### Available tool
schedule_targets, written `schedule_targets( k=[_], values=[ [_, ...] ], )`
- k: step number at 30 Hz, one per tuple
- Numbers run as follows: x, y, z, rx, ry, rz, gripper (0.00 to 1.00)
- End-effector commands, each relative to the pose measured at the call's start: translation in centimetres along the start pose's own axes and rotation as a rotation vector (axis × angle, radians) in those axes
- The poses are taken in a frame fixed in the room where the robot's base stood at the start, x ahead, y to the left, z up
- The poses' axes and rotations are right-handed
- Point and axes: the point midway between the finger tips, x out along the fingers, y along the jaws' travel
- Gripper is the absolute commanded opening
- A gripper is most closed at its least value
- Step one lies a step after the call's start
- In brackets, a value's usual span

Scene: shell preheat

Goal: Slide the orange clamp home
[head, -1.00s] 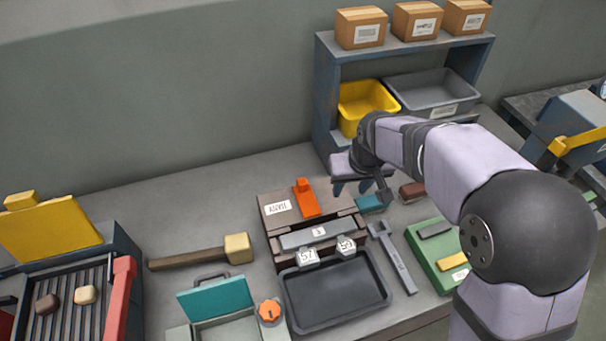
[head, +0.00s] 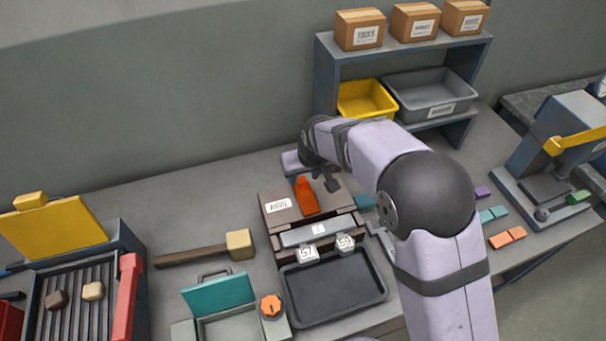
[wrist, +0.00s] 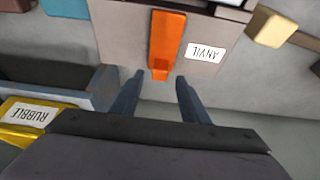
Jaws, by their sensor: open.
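The orange clamp (head: 306,195) lies on top of the brown anvil block (head: 277,222), which bears a white ANVIL label. In the wrist view the clamp (wrist: 166,42) is upright in the picture, with its tab end toward my gripper. My gripper (wrist: 158,82) is open and empty, its two fingers pointing at the clamp's tab end, which sits just beyond and between the fingertips. No contact shows.
A black tray (head: 335,290) and two numbered hex pieces stand in front of the block. A mallet (head: 205,250) lies to the left. The shelf holds a yellow bin (head: 367,100) and a grey bin (head: 430,92); the wrist view shows a RUBBLE label on the yellow bin (wrist: 12,134).

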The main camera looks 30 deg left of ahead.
Motion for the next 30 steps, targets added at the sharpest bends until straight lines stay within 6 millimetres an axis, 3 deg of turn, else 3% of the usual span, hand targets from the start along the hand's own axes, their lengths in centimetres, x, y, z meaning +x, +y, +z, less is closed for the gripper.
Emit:
schedule_targets(
  k=[9,19,20,25,30],
  values=[
    [2.3,0.0,-0.1,0.000,0.001,0.000,0.41],
    [2.6,0.0,0.0,0.000,0.001,0.000,0.41],
    [2.6,0.0,0.0,0.000,0.001,0.000,0.38],
    [2.6,0.0,0.0,0.000,0.001,0.000,0.00],
    [2.6,0.0,0.1,0.000,0.001,0.000,0.00]
  ],
)
